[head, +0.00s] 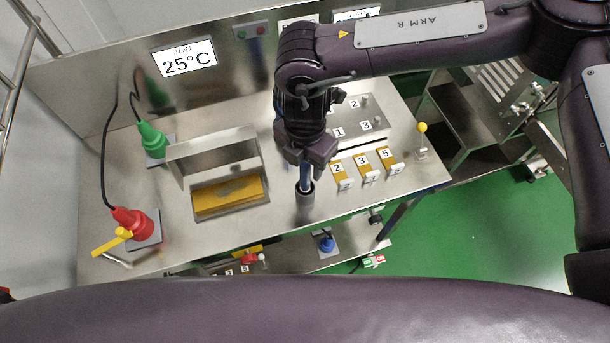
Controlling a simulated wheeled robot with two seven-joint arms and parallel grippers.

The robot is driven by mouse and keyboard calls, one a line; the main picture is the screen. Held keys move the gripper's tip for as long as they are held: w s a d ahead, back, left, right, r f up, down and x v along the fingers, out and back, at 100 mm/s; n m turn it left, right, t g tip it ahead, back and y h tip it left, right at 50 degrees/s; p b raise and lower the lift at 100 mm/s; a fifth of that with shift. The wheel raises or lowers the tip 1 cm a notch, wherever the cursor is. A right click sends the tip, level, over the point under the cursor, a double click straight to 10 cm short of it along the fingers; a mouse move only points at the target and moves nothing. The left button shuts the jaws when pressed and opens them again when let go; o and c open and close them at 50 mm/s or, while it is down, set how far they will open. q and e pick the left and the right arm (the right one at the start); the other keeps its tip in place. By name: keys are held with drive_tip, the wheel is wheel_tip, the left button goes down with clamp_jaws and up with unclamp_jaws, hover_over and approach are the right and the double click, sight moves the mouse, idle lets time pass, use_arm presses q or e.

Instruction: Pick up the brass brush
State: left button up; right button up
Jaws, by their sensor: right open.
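My left gripper is not in view.
Left of the cup is a steel hopper with a yellow-floored tray (228,196). A green plug (152,140) and a red plug (133,222) with cables stand further left. Numbered yellow slots (364,167) and a yellow-knobbed lever (422,129) are to the right. A lower shelf (300,262) lies in front.

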sight(305, 180)
wheel_tip(305, 180, down, 4)
drive_tip(key=shift+f+p, duration=0.1)
drive_tip(key=shift+p, duration=0.5)
clamp_jaws()
